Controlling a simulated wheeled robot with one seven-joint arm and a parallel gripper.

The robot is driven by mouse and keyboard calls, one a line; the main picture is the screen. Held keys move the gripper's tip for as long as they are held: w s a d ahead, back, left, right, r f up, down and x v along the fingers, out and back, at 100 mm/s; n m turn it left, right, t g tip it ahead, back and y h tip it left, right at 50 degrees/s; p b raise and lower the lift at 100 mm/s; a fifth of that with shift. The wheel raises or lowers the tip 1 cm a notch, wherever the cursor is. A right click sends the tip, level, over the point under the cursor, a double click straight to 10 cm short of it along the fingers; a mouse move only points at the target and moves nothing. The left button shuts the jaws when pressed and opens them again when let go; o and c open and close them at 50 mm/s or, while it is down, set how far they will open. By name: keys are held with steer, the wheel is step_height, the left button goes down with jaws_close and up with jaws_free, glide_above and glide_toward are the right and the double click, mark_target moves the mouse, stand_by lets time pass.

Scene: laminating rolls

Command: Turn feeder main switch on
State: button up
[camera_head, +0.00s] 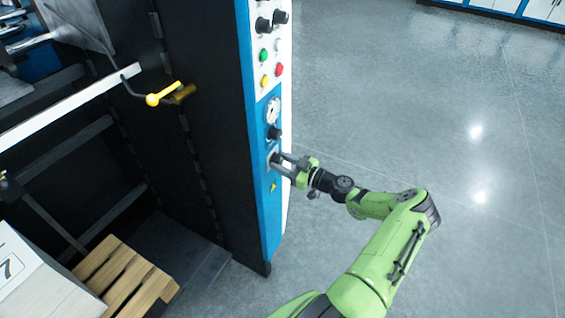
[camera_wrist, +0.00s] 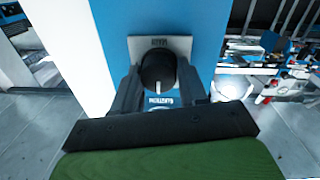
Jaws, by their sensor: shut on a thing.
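The feeder main switch is a black rotary knob (camera_wrist: 157,72) on a pale square plate (camera_wrist: 178,43) on the blue panel strip. A white mark on the knob points down in the wrist view. My gripper (camera_wrist: 155,90) is shut on the knob, one finger on each side. In the head view my gripper (camera_head: 281,159) reaches the blue panel (camera_head: 268,205) from the right, below the gauge. The knob is mostly hidden there by the fingers.
Above the switch are another black knob (camera_head: 275,132), a round gauge (camera_head: 273,110) and several coloured buttons (camera_head: 264,55). A yellow-ended lever (camera_head: 153,100) sticks out at the left. A wooden pallet (camera_head: 125,275) lies at lower left. The floor (camera_head: 420,110) on the right is clear.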

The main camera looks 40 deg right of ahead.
steer(key=shift+c, duration=0.5)
steer(key=shift+m, duration=0.4)
steer(key=m+b, duration=0.1)
steer(key=m, duration=0.1)
steer(key=shift+m, duration=0.4)
steer(key=m, duration=0.5)
steer(key=shift+d+r+g+b, duration=0.1)
steer(key=shift+g+b, duration=0.25)
steer(key=shift+g, duration=0.05)
steer(key=m, duration=0.4)
steer(key=shift+m, duration=0.3)
steer(key=m, duration=0.3)
steer(key=shift+d+m+y, duration=0.1)
steer(key=shift+m+y, duration=0.2)
steer(key=shift+m, duration=0.1)
steer(key=o, duration=1)
steer(key=shift+o, duration=0.2)
